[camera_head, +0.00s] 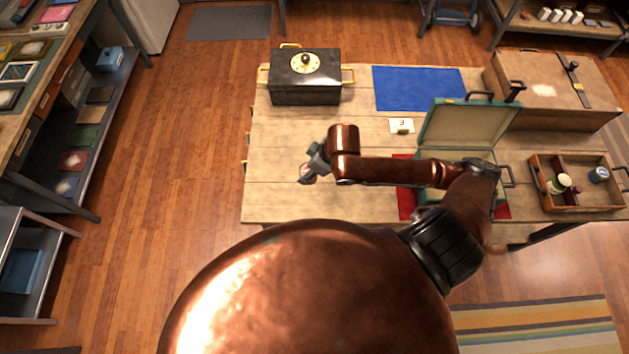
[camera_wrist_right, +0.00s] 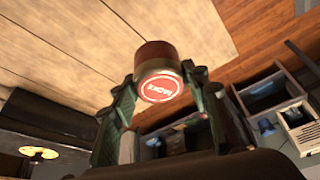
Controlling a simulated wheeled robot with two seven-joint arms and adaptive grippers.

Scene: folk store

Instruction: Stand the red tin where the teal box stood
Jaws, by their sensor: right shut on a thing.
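The red tin (camera_wrist_right: 155,52) shows in the right wrist view, its round red lid with white lettering facing the camera. My right gripper (camera_wrist_right: 160,88) is shut on it, a finger on each side. In the head view my right gripper (camera_head: 308,172) is over the left part of the wooden table, and the tin is mostly hidden or too small to make out. A teal case (camera_head: 465,125) with its lid raised stands at the table's front right, on a red mat (camera_head: 406,205). My right arm hides much of its lower part. My left gripper is not in view.
A black box with a dial (camera_head: 305,85) stands at the table's back left, beside a bare blue mat (camera_head: 420,88). A numbered card (camera_head: 401,126) stands in front. A brown chest (camera_head: 550,95) and a wooden tray (camera_head: 580,200) holding small containers are at right.

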